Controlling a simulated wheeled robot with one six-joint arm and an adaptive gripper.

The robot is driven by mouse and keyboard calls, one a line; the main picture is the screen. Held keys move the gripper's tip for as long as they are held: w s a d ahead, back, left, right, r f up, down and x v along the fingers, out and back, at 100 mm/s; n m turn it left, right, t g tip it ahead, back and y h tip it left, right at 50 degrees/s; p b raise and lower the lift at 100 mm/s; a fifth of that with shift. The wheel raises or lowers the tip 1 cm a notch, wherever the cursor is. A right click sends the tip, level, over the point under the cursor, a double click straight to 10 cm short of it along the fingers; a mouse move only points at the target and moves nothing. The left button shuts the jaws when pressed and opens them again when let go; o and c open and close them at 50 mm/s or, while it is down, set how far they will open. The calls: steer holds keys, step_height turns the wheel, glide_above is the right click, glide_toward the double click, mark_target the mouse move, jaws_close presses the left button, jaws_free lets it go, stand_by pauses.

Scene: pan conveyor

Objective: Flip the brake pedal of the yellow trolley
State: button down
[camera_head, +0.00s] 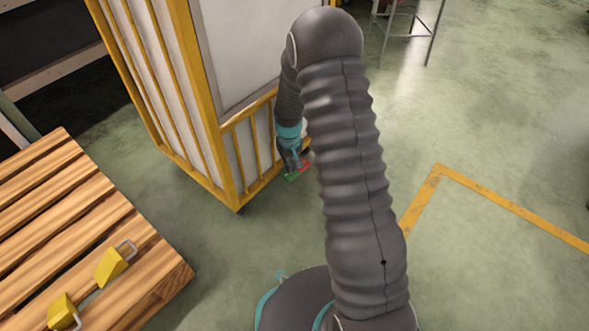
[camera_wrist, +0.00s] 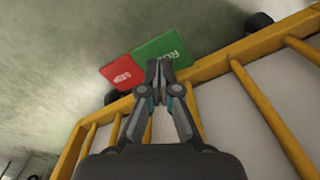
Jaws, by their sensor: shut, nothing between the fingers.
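The yellow trolley (camera_head: 228,158) stands left of my arm in the head view, with yellow bars and pale panels. Its yellow bottom rail (camera_wrist: 221,56) crosses the wrist view. The brake pedal has a green part (camera_wrist: 163,52) and a red part (camera_wrist: 122,73), side by side just beyond the rail. The green part also shows small in the head view (camera_head: 293,177). My gripper (camera_wrist: 159,64) is shut and empty, its tips overlapping the lower edge of the green part in the wrist view. I cannot tell whether they touch. My gripper also shows beside the trolley (camera_head: 290,163).
Dark wheels show under the trolley (camera_wrist: 258,22). A wooden pallet (camera_head: 75,210) with yellow handled blocks (camera_head: 110,266) lies at the lower left. A metal stand (camera_head: 410,20) is at the top. The floor on the right is open, with a yellow line (camera_head: 510,210).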

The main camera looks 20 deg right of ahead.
mark_target(290, 174)
steer(key=shift+f, duration=1.15)
stand_by(0.6)
steer(key=shift+r+p, duration=2.1)
steer(key=shift+r, duration=1.5)
steer(key=shift+s+f, duration=0.1)
steer(key=shift+s, duration=0.25)
steer(key=s+r+t+p, duration=0.2)
steer(key=s+r, duration=0.8)
steer(key=r, duration=0.4)
steer(key=s+r+t+p, duration=0.1)
steer(key=s+r+p, duration=0.1)
steer(key=s+r, duration=0.8)
steer(key=s+r+m+t+p, duration=0.1)
steer(key=s+r, duration=0.8)
steer(key=r, duration=0.9)
steer(key=shift+s+r+t+p, duration=0.2)
steer(key=shift+s+t+p, duration=0.2)
steer(key=shift+t+p, duration=0.4)
